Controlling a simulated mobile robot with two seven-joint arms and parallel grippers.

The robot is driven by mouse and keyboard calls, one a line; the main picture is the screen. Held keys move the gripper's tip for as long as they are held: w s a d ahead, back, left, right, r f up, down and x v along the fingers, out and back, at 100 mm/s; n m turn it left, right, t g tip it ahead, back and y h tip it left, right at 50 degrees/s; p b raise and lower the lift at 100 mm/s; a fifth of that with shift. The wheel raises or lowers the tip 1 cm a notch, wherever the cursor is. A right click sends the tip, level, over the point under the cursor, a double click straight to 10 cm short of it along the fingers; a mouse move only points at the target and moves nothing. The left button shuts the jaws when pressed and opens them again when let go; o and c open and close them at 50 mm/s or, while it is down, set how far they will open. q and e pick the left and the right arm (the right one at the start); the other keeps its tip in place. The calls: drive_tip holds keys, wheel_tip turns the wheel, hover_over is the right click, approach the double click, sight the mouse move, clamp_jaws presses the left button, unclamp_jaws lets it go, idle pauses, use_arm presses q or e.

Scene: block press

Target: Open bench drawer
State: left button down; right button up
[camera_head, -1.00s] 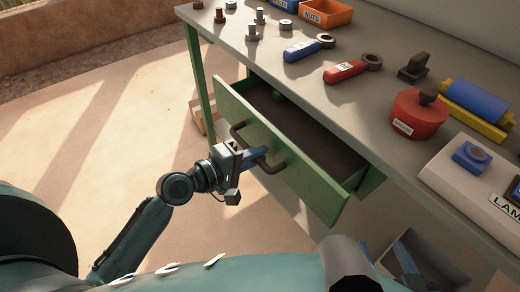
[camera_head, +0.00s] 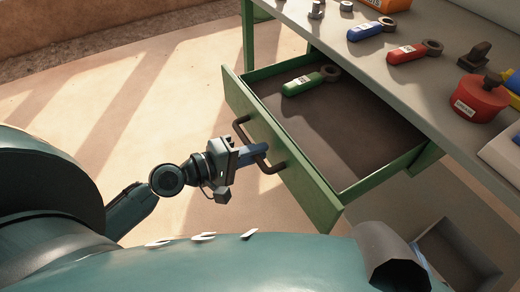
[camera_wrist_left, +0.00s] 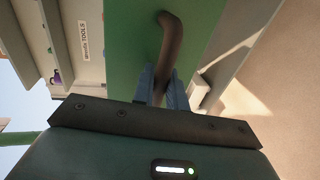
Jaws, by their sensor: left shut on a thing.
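The green bench drawer (camera_head: 300,176) stands well out from under the grey bench top, and its dark floor shows. A green-handled tool (camera_head: 310,82) lies inside near the back. The drawer's dark bar handle (camera_head: 272,166) is on its front panel. My left gripper (camera_head: 258,150) is at this handle, its fingers closed around the bar. In the left wrist view the blue-grey fingers (camera_wrist_left: 162,88) sit on either side of the brown handle (camera_wrist_left: 170,45), against the green front. My right gripper is not in view.
On the bench top (camera_head: 400,80) lie a blue tool (camera_head: 365,31), a red tool (camera_head: 408,54) and a red round container (camera_head: 478,98). A grey open bin (camera_head: 455,255) is at the lower right. The floor left of the drawer is clear.

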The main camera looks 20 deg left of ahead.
use_arm(q)
drive_tip(key=shift+s, duration=0.1)
drive_tip(key=c, duration=1.5)
unclamp_jaws()
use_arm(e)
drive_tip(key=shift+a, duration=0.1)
use_arm(q)
drive_tip(key=shift+a, duration=0.1)
drive_tip(key=shift+b+v, duration=2.3)
drive_tip(key=shift+v, duration=4.2)
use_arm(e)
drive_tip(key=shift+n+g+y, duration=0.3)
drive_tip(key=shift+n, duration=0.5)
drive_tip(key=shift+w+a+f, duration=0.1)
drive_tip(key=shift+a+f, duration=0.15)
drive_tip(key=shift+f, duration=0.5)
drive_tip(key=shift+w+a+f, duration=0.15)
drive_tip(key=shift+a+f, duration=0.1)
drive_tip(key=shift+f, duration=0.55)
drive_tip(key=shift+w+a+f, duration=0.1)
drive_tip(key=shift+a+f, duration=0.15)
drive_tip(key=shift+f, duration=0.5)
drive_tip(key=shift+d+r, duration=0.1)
